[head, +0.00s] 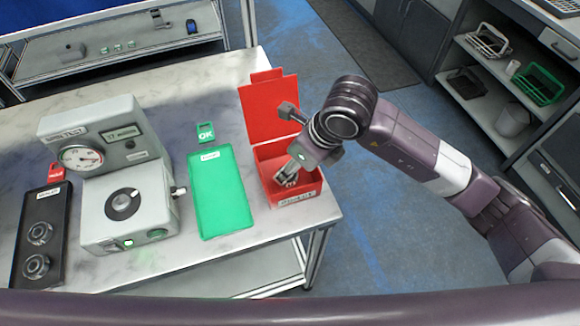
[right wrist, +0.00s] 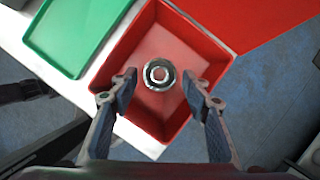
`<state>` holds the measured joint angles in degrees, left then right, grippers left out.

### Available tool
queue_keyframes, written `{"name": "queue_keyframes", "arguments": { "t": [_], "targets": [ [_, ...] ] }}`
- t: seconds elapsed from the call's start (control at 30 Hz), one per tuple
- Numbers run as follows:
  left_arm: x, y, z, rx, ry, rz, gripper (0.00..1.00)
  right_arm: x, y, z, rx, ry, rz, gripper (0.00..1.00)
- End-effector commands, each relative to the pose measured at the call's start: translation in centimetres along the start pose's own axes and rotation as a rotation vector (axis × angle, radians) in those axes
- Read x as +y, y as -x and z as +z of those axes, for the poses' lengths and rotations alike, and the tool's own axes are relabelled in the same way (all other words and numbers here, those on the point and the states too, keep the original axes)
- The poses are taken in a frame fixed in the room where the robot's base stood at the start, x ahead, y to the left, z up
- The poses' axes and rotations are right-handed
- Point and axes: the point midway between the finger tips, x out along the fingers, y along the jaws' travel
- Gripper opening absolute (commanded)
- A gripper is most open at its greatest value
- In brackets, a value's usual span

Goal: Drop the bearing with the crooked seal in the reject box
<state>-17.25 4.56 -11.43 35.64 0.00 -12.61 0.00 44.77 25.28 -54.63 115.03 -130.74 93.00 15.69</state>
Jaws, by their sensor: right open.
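The red reject box (head: 312,192) stands at the table's right end with its red lid (head: 268,112) raised at the back. My right gripper (head: 287,180) points down into the box in the head view. In the right wrist view the gripper (right wrist: 162,88) is open, its fingers apart on either side of a bearing (right wrist: 159,74). The round metal bearing appears over the box floor, clear of both fingers. Its height above the floor and its seal are hard to judge. The box walls (right wrist: 118,52) surround it in that view. My left gripper is not in view.
A green OK tray (head: 222,205) lies left of the box. A grey tester (head: 125,205) with a dial stands further left. A black tray (head: 50,211) at far left holds two bearings (head: 38,234). The table ends just right of the box.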

Motion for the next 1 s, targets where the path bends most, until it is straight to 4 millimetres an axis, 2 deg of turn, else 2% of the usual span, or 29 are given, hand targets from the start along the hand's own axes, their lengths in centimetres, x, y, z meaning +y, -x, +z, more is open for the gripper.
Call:
{"name": "queue_keyframes", "arguments": {
  "t": [0.03,0.2,0.43,0.6,1.0],
  "targets": [
    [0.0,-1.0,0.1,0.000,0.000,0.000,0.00,-0.2,0.9,-0.1,-0.006,0.003,-0.007,0.44],
    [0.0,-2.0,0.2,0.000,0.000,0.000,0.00,-0.2,5.0,-0.1,-0.004,0.003,-0.006,0.44],
    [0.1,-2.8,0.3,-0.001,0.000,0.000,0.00,-0.1,8.8,-0.1,-0.002,0.001,-0.003,0.44],
    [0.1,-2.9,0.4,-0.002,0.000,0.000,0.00,0.0,9.9,-0.1,0.000,0.000,-0.002,0.44],
    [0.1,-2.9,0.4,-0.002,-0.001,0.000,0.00,0.0,10.0,-0.1,0.001,0.000,-0.001,0.44]
  ]
}}
